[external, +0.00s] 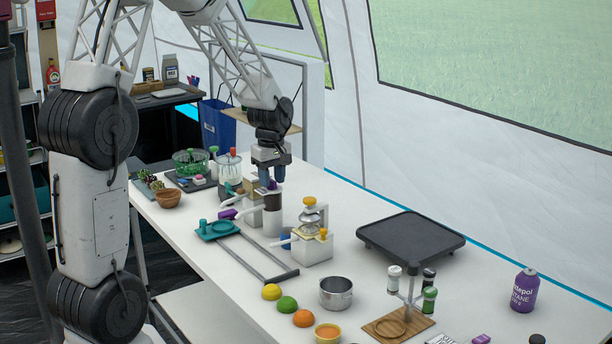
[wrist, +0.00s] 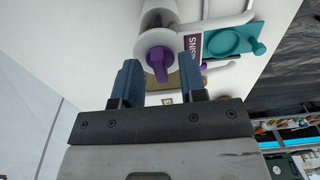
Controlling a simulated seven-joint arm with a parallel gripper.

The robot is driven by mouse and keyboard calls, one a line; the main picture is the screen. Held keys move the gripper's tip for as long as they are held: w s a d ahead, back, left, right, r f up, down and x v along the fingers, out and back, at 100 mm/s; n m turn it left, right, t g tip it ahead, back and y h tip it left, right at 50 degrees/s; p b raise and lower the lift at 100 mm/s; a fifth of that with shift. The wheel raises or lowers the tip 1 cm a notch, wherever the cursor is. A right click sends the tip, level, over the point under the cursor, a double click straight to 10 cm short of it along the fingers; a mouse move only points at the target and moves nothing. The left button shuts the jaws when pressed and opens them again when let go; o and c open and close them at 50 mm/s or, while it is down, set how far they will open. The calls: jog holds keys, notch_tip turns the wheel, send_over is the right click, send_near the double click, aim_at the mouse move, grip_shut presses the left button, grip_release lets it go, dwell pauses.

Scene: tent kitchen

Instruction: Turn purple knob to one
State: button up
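The purple knob (wrist: 160,61) shows in the wrist view on the end of a white cylindrical appliance (wrist: 158,20). It lies just past and between my fingertips. In the external view a small bit of purple, likely this knob (external: 272,186), shows right under my gripper (external: 271,178), above a dark and white appliance (external: 272,215). My gripper (wrist: 160,72) is open, with its two blue fingers apart and nothing held between them. It points down at the knob. Whether a finger touches the knob cannot be told. No number marking for one is readable.
A white appliance with a yellow knob (external: 310,245) stands close to the right. A teal tray (external: 217,230) lies in front, also in the wrist view (wrist: 235,40). A jar with a red top (external: 229,165) is behind left.

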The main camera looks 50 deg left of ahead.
grip_shut()
jog(key=shift+m, duration=0.5)
jog(key=m, duration=1.2)
jog(key=shift+m, duration=0.3)
jog(key=m, duration=0.4)
dwell(0.4)
